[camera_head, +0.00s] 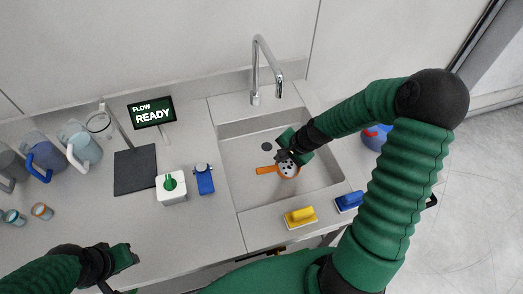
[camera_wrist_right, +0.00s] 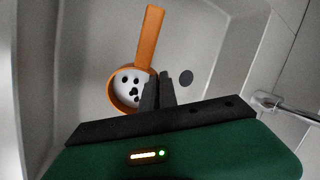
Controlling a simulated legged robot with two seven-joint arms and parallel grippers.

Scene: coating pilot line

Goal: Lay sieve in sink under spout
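The sieve (camera_head: 288,170) has an orange ring and handle around a white disc with several black dots. It is over the sink basin (camera_head: 322,188), its handle pointing left; I cannot tell whether it touches the floor. The sieve also shows in the right wrist view (camera_wrist_right: 149,42). My right gripper (camera_head: 285,154) is at the sieve's rim, its fingers close together in the wrist view (camera_wrist_right: 157,78); whether they grip the rim is unclear. The spout (camera_head: 255,98) hangs over the sink's back edge, behind the sieve. My left gripper (camera_head: 128,256) is over the left counter, away from the sieve.
Yellow (camera_head: 300,217) and blue (camera_head: 348,202) brushes lie at the sink's front edge. A blue bottle (camera_head: 204,180) and a white box with a green top (camera_head: 171,188) stand left of the sink. A sign (camera_head: 152,113) reads "FLOW READY". Jugs (camera_head: 80,145) stand far left.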

